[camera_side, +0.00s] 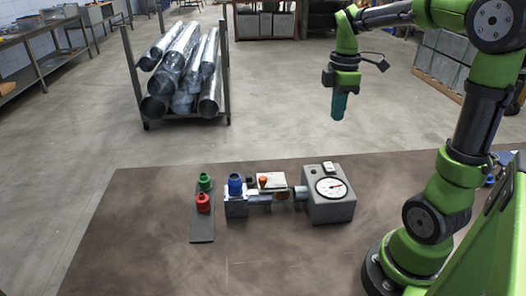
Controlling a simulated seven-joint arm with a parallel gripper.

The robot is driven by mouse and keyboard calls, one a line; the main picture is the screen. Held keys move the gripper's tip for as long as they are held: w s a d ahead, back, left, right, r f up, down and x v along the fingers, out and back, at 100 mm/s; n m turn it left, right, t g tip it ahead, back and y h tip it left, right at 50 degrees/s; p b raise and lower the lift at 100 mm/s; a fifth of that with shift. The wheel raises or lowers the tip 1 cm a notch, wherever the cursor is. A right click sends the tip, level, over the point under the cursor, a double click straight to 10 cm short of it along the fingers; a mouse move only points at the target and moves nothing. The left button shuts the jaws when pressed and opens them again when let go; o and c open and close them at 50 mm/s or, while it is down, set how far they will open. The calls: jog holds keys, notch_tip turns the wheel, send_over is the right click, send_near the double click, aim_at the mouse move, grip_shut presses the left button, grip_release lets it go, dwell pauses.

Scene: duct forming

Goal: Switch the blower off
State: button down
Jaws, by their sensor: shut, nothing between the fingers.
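The likely blower is a grey box (329,207) on the brown table, with a round white dial (330,188) on its sloped face. A small white switch-like part (328,167) sits on top of the box near its back edge; its position is too small to read. A short duct assembly (266,195) joins the box on its left side. My gripper (338,112) is shut and empty, pointing down, high above and behind the box in the picture, touching nothing.
A blue part (235,185) stands at the left end of the duct assembly. Green (205,182) and red (203,203) parts stand on a dark strip (202,228) farther left. An orange knob-like part (263,181) sits mid-assembly. The table front (150,255) is clear. A rack of metal ducts (183,62) stands behind.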

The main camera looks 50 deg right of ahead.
aim_at(331, 169)
jog(key=shift+s+a+f, duration=0.1)
jog(key=shift+s+a, duration=0.3)
notch_tip(331, 169, down, 14)
jog(key=shift+s+a, duration=0.15)
dwell(0.3)
jog(key=shift+f, duration=0.1)
